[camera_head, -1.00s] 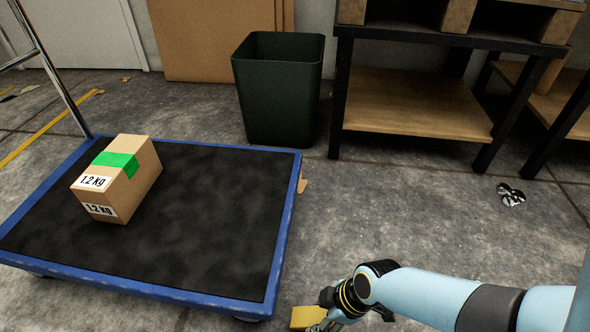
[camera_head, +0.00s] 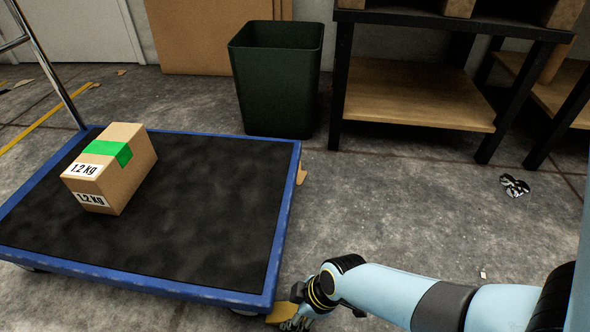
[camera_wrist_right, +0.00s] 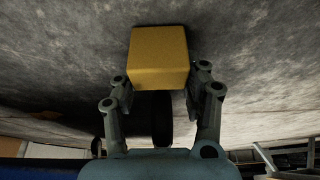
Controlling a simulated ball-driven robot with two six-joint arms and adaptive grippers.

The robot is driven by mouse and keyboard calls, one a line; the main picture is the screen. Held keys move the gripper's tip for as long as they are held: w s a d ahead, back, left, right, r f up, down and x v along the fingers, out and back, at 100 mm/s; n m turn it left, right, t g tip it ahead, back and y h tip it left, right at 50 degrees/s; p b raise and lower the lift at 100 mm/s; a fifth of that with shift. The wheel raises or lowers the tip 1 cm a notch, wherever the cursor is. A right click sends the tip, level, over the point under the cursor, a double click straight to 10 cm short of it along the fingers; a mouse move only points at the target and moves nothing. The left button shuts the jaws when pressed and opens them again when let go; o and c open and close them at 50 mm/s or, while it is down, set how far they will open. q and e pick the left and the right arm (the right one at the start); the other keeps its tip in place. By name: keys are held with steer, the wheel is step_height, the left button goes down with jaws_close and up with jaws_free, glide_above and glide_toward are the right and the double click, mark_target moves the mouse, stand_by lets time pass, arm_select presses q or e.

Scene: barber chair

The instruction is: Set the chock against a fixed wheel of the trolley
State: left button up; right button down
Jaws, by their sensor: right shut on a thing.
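The trolley (camera_head: 190,285) has a blue frame and a black deck, and fills the left of the head view. The yellow chock (camera_head: 283,312) is low by the trolley's near right corner; it also shows in the right wrist view (camera_wrist_right: 158,58). My right gripper (camera_head: 297,320) is shut on the chock, with a finger on each side of it in the wrist view. A dark wheel (camera_wrist_right: 150,118) shows behind the chock in the wrist view. Whether the chock touches the wheel, I cannot tell. My left gripper is not in view.
A cardboard box (camera_head: 112,170) with green tape sits on the deck. A dark green bin (camera_head: 277,85) stands behind the trolley, and a shelf table (camera_head: 415,95) is at the back right. Black and white litter (camera_head: 514,186) lies on otherwise open floor at the right.

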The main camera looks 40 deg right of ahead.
stand_by(0.3)
steer(key=c, duration=0.7)
jaws_free()
steer(key=shift+f, duration=0.15)
steer(key=shift+o, duration=0.2)
